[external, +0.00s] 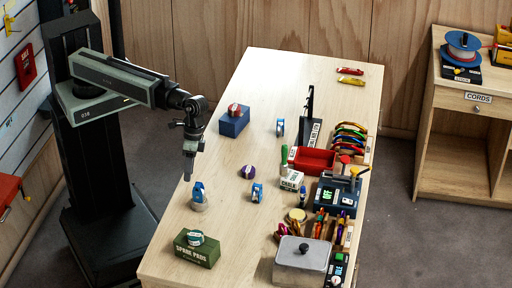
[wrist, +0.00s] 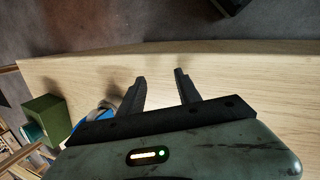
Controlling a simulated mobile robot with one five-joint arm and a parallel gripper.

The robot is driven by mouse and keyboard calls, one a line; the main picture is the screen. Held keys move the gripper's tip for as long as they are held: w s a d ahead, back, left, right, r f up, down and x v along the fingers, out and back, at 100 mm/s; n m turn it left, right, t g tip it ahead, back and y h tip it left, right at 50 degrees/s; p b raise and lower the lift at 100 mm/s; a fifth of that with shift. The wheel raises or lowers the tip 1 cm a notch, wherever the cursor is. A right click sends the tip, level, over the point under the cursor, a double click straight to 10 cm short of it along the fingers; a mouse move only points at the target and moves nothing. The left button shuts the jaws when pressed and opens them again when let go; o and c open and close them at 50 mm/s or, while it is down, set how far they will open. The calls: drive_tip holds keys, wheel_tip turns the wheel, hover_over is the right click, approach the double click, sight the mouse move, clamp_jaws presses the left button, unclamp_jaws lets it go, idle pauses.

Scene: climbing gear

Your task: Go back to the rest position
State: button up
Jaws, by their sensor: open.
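My gripper (external: 188,176) hangs pointing down above the left edge of the wooden table (external: 225,190) in the external view. In the wrist view my gripper (wrist: 160,83) has its two dark fingers spread apart, with bare tabletop and nothing held between them. A small blue item on a pale round base (external: 199,195) stands on the table just below and right of the gripper, apart from it. Part of a blue and white item (wrist: 98,108) shows beside the left finger in the wrist view.
A green spare pads box (external: 197,250) with a teal and white roll on top sits at the near left. A blue block (external: 234,122) stands farther back. Several tools, a red tray (external: 312,162) and a grey lidded box (external: 301,262) fill the right side. The far left tabletop is clear.

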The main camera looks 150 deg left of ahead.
drive_tip(key=s+d+m+g+y, duration=0.1)
drive_tip(key=s+d+m+g, duration=0.1)
drive_tip(key=s+d+m, duration=0.3)
drive_tip(key=w+d+f+m+y+b, duration=0.1)
drive_tip(key=w+d+f+m+b, duration=0.1)
drive_tip(key=d, duration=0.4)
drive_tip(key=w+d+f+m+y+b, duration=0.1)
drive_tip(key=w+d+f+m+b, duration=0.1)
drive_tip(key=d, duration=0.4)
drive_tip(key=shift+d+f+m+b, duration=0.4)
drive_tip(key=shift+f+m, duration=0.2)
drive_tip(key=shift+m, duration=0.4)
drive_tip(key=shift+w+a, duration=0.1)
drive_tip(key=shift+o, duration=0.7)
